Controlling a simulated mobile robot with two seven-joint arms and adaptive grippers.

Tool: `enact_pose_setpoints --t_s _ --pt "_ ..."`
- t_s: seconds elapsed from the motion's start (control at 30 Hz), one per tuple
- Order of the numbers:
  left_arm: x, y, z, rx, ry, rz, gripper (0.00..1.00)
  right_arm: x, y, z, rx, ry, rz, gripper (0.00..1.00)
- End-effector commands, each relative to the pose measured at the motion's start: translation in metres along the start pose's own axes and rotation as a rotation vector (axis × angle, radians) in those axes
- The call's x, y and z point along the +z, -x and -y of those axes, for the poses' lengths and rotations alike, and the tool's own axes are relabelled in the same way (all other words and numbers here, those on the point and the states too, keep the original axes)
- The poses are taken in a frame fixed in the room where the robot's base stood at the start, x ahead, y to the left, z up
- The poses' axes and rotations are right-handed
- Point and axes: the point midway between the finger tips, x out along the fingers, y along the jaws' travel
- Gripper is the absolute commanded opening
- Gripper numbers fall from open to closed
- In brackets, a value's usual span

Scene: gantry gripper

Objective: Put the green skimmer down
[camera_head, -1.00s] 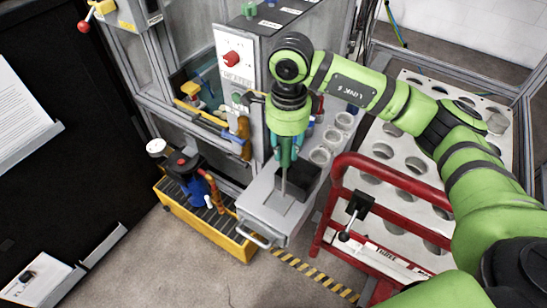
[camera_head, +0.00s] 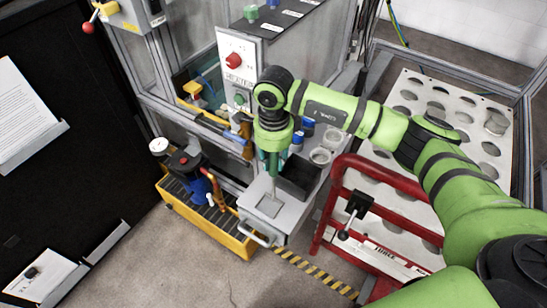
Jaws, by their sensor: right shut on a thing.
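The green skimmer (camera_head: 273,163) hangs upright below my right gripper (camera_head: 273,152), which is shut on its green upper part. A thin stem (camera_head: 272,187) runs down from it over the top of a grey box-like unit (camera_head: 290,211). Its lower end is near a pale square patch (camera_head: 269,206) on that top; I cannot tell whether it touches. My right gripper's fingers are largely hidden by the wrist above them. My left gripper is not in view.
A dark block (camera_head: 297,178) sits on the grey unit, close right of the skimmer. A red tubular frame (camera_head: 335,195) and a perforated white board (camera_head: 410,180) stand to the right. A yellow-edged tray (camera_head: 215,233) lies to the left. Several cup holders line the unit's back.

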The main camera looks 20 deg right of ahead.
Motion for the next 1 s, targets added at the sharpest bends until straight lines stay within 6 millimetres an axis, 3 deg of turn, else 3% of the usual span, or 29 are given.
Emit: enact_pose_setpoints --t_s 0.03,0.07,0.1,0.53,1.0 --pt "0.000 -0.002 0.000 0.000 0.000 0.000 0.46 0.000 -0.001 0.000 0.000 0.000 0.000 0.35" --pt "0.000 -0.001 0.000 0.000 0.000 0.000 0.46 0.000 -0.001 0.000 0.000 0.000 0.000 0.47" --pt "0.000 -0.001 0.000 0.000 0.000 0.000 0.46 0.000 -0.001 0.000 0.000 0.000 0.000 0.50" --pt "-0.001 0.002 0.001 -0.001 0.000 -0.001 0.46 0.000 0.006 0.001 -0.001 0.000 0.001 0.50" --pt "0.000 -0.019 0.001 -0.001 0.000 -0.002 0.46 0.000 0.098 0.001 -0.004 0.000 0.001 0.50"
